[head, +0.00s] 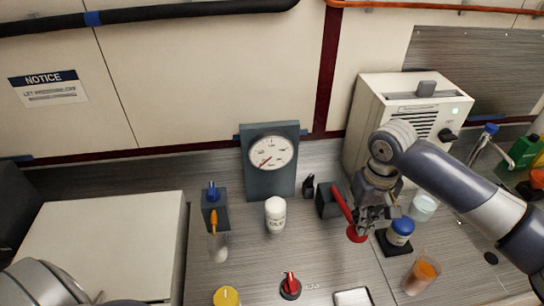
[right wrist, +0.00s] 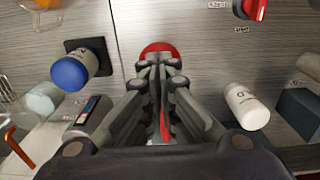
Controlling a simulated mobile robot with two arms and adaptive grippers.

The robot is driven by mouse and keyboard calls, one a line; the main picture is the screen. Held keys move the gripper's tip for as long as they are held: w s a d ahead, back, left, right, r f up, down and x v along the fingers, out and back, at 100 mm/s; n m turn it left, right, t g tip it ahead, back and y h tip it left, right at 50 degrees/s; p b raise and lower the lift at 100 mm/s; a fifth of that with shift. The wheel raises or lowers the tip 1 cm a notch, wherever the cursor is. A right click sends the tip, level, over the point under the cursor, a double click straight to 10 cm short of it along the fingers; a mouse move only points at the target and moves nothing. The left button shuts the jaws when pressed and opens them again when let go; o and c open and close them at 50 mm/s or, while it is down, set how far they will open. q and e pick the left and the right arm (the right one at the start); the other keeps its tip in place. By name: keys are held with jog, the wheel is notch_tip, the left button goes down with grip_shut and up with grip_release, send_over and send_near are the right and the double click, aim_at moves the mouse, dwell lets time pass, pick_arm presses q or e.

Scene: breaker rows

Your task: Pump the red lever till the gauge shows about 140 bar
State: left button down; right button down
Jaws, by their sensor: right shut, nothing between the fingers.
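The red lever (head: 342,205) slants from a dark grey block (head: 325,201) down toward the front, ending in a round red knob (head: 356,234). The knob also shows just past my fingertips in the right wrist view (right wrist: 157,48). My right gripper (head: 368,222) is shut and empty, right beside the lever and knob; I cannot tell if it touches them. The gauge (head: 271,152) is a round white dial on an upright dark panel. Its red needle points to the lower left; the numbers are too small to read. My left gripper is out of view.
A white bottle (head: 275,216) and a red rotary knob (head: 290,286) are left of the lever. A blue-lidded jar (head: 402,229) and a glass with orange contents (head: 422,274) stand close on the right. A large cream device (head: 400,97) stands behind my right arm.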

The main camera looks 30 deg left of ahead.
jog(key=shift+f+b, duration=0.9)
jog(key=shift+f, duration=2.75)
notch_tip(320, 180, up, 8)
jog(key=p, duration=0.9)
jog(key=shift+r, duration=0.25)
jog(key=shift+f, duration=0.15)
jog(key=shift+f+b, duration=1.65)
jog(key=shift+f, duration=2.5)
jog(key=shift+r, duration=0.15)
